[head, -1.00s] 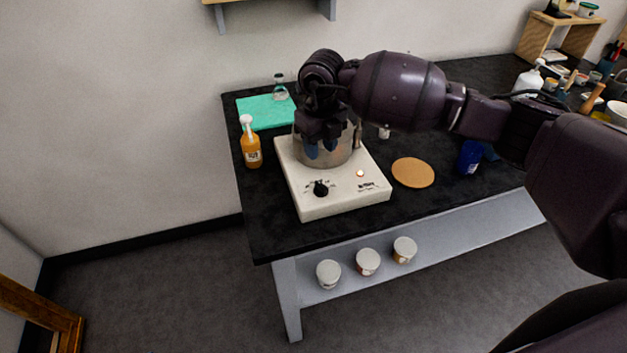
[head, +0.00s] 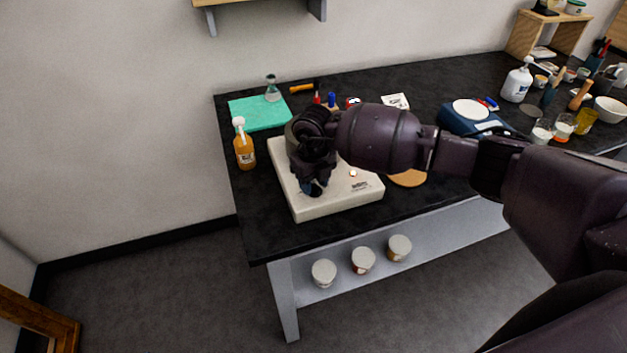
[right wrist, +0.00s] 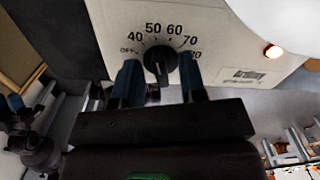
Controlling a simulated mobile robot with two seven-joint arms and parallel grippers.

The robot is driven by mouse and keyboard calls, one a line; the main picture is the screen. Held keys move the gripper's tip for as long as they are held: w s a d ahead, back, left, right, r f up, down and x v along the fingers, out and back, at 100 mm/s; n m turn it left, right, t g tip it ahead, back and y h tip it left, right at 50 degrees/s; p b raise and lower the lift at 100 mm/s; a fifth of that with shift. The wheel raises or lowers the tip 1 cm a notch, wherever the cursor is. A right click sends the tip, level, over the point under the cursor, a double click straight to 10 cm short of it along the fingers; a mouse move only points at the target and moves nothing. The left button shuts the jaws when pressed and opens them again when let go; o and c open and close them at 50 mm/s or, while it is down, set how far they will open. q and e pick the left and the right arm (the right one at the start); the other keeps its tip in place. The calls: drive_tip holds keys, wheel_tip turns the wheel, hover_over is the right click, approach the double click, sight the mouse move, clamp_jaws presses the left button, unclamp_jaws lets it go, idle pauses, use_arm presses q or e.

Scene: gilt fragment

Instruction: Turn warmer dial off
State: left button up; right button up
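The cream warmer (head: 340,199) sits on the black table near its left front corner. Its black dial (right wrist: 160,60) shows in the right wrist view under a printed scale running from OFF through 40, 50, 60 and 70. I cannot tell clearly which number the dial points to. A small orange lamp (right wrist: 273,51) on the warmer is lit. My right gripper (right wrist: 160,84) is open, with one blue finger on each side of the dial; contact is not clear. In the head view, my right gripper (head: 312,188) covers the dial. My left gripper is not in the head view.
An orange bottle (head: 244,148) stands left of the warmer, near a teal mat (head: 257,114) with a small flask (head: 272,90). A cork disc (head: 410,178) lies to the right, partly behind my arm. Several jars (head: 362,260) stand on the lower shelf.

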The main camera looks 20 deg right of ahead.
drive_tip(key=c, duration=0.7)
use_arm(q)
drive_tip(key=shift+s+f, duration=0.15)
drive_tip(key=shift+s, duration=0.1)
use_arm(e)
clamp_jaws()
